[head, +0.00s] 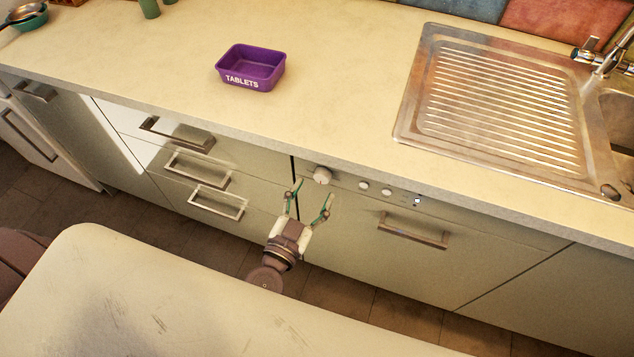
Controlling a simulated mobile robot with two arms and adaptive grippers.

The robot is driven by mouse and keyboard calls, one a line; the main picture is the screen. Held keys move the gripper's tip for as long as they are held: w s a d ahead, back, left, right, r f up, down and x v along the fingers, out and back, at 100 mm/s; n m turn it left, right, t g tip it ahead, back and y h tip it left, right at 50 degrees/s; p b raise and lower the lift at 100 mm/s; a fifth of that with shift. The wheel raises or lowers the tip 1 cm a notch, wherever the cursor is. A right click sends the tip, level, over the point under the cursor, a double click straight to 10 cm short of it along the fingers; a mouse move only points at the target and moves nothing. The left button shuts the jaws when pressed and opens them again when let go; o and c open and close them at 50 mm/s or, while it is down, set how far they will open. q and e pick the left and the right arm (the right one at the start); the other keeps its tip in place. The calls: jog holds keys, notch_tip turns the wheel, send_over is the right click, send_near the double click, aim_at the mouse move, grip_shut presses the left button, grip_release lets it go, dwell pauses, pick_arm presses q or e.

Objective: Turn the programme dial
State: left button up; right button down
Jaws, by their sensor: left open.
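The programme dial (322,175) is a pale round knob with a small red mark, at the left end of the control strip on the dishwasher front (365,230). Two small round buttons (375,188) and a small lit display (417,201) sit to its right on the strip. My left gripper (311,188) is open, with its two green-edged fingers pointing up at the front just below the dial. The fingers look apart from the dial, though the exact gap in depth is hard to tell. My right gripper is not in view.
A purple box (262,86) marked TABLETS stands on the worktop (340,60). A steel sink with drainer (500,90) is at the right. Drawer handles (215,202) project left of the gripper, and the dishwasher handle (412,232) to its right. A pale surface (200,310) fills the foreground.

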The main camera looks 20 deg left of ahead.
aim_at(322, 176)
pick_arm(q)
jog(key=shift+w+d, duration=0.15)
jog(key=shift+w, duration=1.2)
jog(key=c, duration=1.2)
